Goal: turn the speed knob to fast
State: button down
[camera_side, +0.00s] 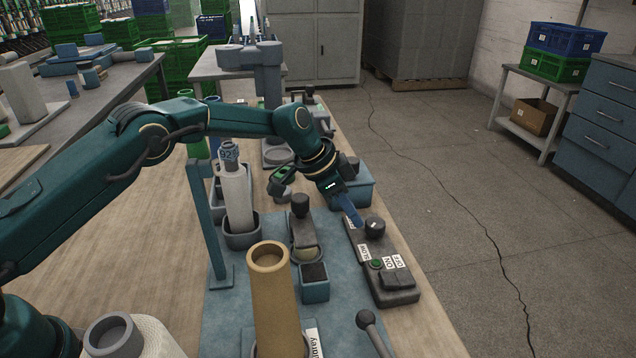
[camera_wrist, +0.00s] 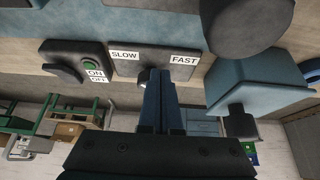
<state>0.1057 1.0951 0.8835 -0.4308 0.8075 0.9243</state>
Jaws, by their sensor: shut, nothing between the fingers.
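The speed knob (camera_side: 375,227) is a round dark knob with a pale mark on top, on a dark control box (camera_side: 390,285) at the mat's right edge. In the wrist view the SLOW label (camera_wrist: 124,55) is left and the FAST label (camera_wrist: 184,60) right of my fingers. My gripper (camera_side: 354,218) has its blue fingers together, empty, pointing down beside the knob near the FAST end. In the wrist view my gripper (camera_wrist: 158,85) covers most of the knob, so its pointer direction and any contact cannot be told.
The floor to the right is clear.

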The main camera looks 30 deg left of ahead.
jog(key=shift+s+a, duration=0.1)
jog(key=shift+a, duration=0.15)
notch_tip(320, 180, up, 6)
dwell(0.4)
jog(key=shift+s+d+f, duration=0.3)
jog(key=shift+d+f, duration=0.05)
jog(key=shift+f, duration=0.65)
jog(key=shift+s+d+f, duration=0.35)
jog(key=shift+d+f, duration=0.05)
jog(key=shift+f, duration=0.65)
jog(key=shift+s+d+f, duration=0.3)
jog(key=shift+d+f, duration=0.05)
jog(key=shift+f, duration=0.65)
jog(key=shift+w+d, duration=0.15)
jog(key=shift+w, duration=0.15)
jog(key=shift+w+a, duration=0.45)
jog(key=shift+a, duration=0.25)
